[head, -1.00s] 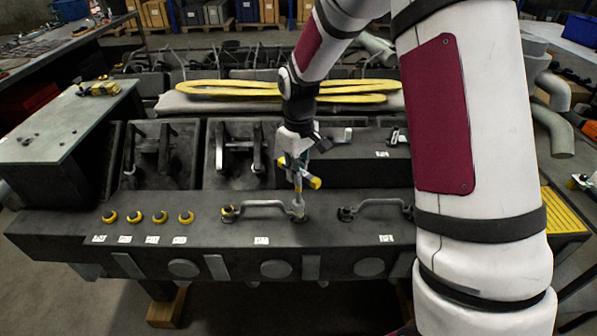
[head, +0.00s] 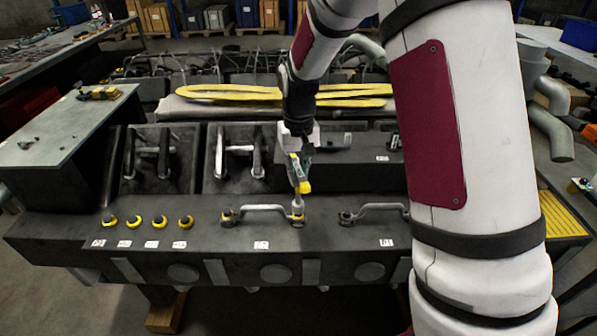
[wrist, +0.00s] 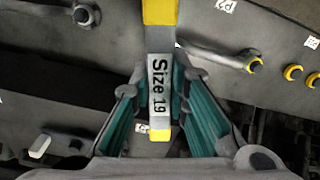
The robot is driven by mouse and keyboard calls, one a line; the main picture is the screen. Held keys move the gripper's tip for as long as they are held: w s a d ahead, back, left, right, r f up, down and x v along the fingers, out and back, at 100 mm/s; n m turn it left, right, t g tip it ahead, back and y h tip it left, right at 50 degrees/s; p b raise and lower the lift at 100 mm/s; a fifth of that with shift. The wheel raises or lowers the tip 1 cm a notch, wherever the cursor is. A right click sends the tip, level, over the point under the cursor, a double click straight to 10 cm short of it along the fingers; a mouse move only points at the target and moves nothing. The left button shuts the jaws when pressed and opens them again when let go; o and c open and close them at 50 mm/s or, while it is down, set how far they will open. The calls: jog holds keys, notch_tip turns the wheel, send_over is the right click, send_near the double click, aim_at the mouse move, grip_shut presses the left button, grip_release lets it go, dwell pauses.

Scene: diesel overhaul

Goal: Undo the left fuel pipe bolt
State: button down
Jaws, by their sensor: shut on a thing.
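My gripper (head: 302,172) is shut on a metal tool marked "Size 19" with yellow bands (wrist: 160,80). Its teal finger pads show on both sides of the tool in the wrist view. In the head view, a grey lower part of the tool reaches down to the right end of the left fuel pipe (head: 262,208). The bolt there is hidden, and I cannot tell whether the tool is seated on it.
A second fuel pipe (head: 378,208) lies to the right on the same dark engine block (head: 210,235). Several yellow-ringed fittings (head: 160,221) stand in a row at left. A grey table (head: 65,135) is at the left. Yellow straps (head: 230,92) lie behind.

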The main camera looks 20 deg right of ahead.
jog(key=m, duration=0.6)
jog(key=shift+m, duration=0.4)
jog(key=m, duration=1.4)
jog(key=shift+w, duration=0.1)
jog(key=m, duration=0.6)
